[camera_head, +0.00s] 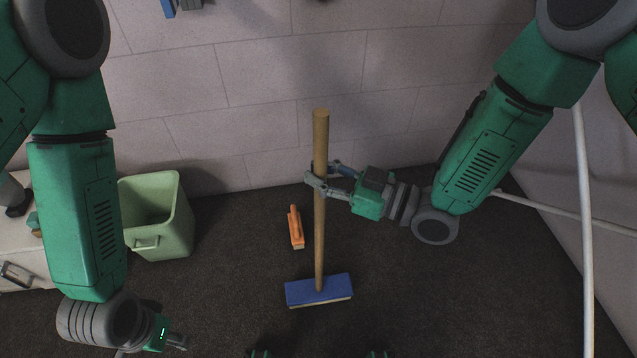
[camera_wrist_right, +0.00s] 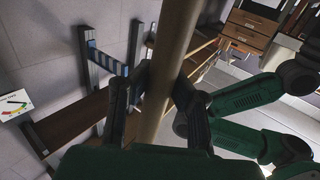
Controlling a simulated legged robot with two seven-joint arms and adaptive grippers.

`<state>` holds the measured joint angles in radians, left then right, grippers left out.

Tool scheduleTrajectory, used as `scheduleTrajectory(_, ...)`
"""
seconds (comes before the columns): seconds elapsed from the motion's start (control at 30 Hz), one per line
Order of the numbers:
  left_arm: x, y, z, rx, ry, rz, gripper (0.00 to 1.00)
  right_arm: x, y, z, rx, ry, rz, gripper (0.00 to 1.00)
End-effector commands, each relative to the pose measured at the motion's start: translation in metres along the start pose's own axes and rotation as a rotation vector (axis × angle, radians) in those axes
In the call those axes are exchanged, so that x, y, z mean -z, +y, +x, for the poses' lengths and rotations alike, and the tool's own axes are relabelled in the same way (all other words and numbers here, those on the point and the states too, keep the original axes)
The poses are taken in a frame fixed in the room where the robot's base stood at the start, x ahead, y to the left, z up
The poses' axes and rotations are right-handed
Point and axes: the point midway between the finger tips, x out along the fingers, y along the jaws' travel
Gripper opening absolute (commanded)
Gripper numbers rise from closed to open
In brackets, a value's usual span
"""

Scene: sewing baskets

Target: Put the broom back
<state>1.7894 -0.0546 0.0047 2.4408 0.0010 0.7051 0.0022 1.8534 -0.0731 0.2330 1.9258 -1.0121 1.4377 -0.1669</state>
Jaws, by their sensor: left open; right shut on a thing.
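The broom has a long wooden handle (camera_head: 320,225) and a blue head (camera_head: 319,290) with pale bristles. It stands upright with its head low, at or near the dark floor; I cannot tell whether it touches. My right gripper (camera_head: 318,180) is shut on the upper part of the handle. In the right wrist view the handle (camera_wrist_right: 170,75) runs between the fingers, slightly tilted in the picture. My left gripper (camera_head: 178,343) is open and empty at the bottom left of the head view, well apart from the broom.
An orange hand brush (camera_head: 296,228) is just left of the broom handle. A pale green bin (camera_head: 172,215) stands by the block wall (camera_head: 250,75) further left. A white pole (camera_head: 585,200) rises at the right. Dark floor (camera_head: 450,300) right of the broom is clear.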

Motion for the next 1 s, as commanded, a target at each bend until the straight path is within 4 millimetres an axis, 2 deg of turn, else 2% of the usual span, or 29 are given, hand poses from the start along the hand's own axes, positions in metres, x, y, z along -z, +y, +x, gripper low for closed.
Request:
scheduleTrajectory(0.03, 0.000, 0.000, 0.006, 0.000, 0.000, 0.000, 0.42, -0.010, 0.000, 0.000, 0.000, 0.003, 0.000, 0.00)
scheduleTrajectory(0.1, -0.001, 0.000, 0.009, 0.000, 0.000, 0.000, 0.42, -0.018, 0.000, 0.000, 0.000, 0.003, 0.000, 0.00)
scheduleTrajectory(0.47, -0.001, 0.000, 0.009, 0.000, 0.000, 0.000, 0.42, -0.020, 0.000, 0.000, -0.001, 0.004, -0.001, 0.00)
scheduleTrajectory(0.5, -0.001, 0.000, 0.009, 0.000, 0.000, 0.000, 0.42, -0.022, 0.000, 0.000, -0.001, 0.000, 0.000, 0.19)
scheduleTrajectory(0.53, -0.001, 0.000, 0.009, 0.000, 0.000, 0.000, 0.42, -0.021, 0.000, 0.000, -0.001, 0.000, 0.000, 0.29)
scheduleTrajectory(0.57, -0.001, 0.000, 0.009, 0.000, 0.000, 0.000, 0.42, -0.021, 0.000, 0.000, -0.001, 0.000, 0.000, 0.32)
scheduleTrajectory(0.9, 0.000, 0.000, 0.007, 0.000, 0.000, 0.000, 0.42, -0.018, 0.000, 0.000, -0.001, 0.000, 0.000, 0.32)
scheduleTrajectory(1.0, 0.000, 0.000, 0.005, 0.000, 0.000, 0.000, 0.42, -0.019, 0.001, -0.010, -0.003, 0.000, 0.002, 0.32)
